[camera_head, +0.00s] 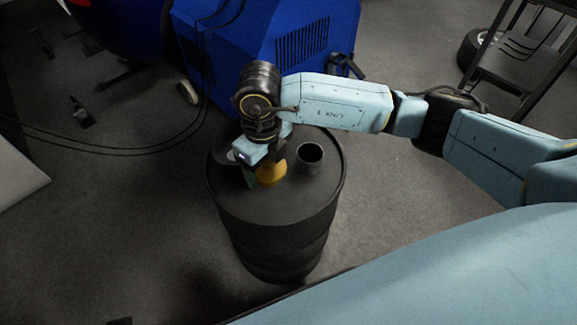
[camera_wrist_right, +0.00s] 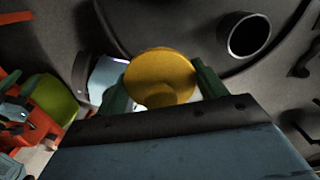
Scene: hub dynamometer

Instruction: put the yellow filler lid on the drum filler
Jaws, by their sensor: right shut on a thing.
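The yellow filler lid (camera_head: 270,174) is held low at the drum top in the head view. My right gripper (camera_head: 262,172) is shut on it, and in the wrist view the lid (camera_wrist_right: 160,78) sits between the two green fingertips (camera_wrist_right: 160,88). The black drum (camera_head: 305,215) stands upright on the floor. The drum filler (camera_head: 309,157), a short dark open pipe, rises from the drum top just right of the lid. Its open mouth (camera_wrist_right: 247,35) shows at the upper right in the wrist view, apart from the lid. My left gripper is not in view.
A blue machine (camera_head: 300,45) with vents stands behind the drum. Dark cables (camera_head: 120,152) run across the floor at the left. A dark metal stand (camera_head: 520,65) is at the upper right. A green and orange object (camera_wrist_right: 50,100) shows at the left in the wrist view.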

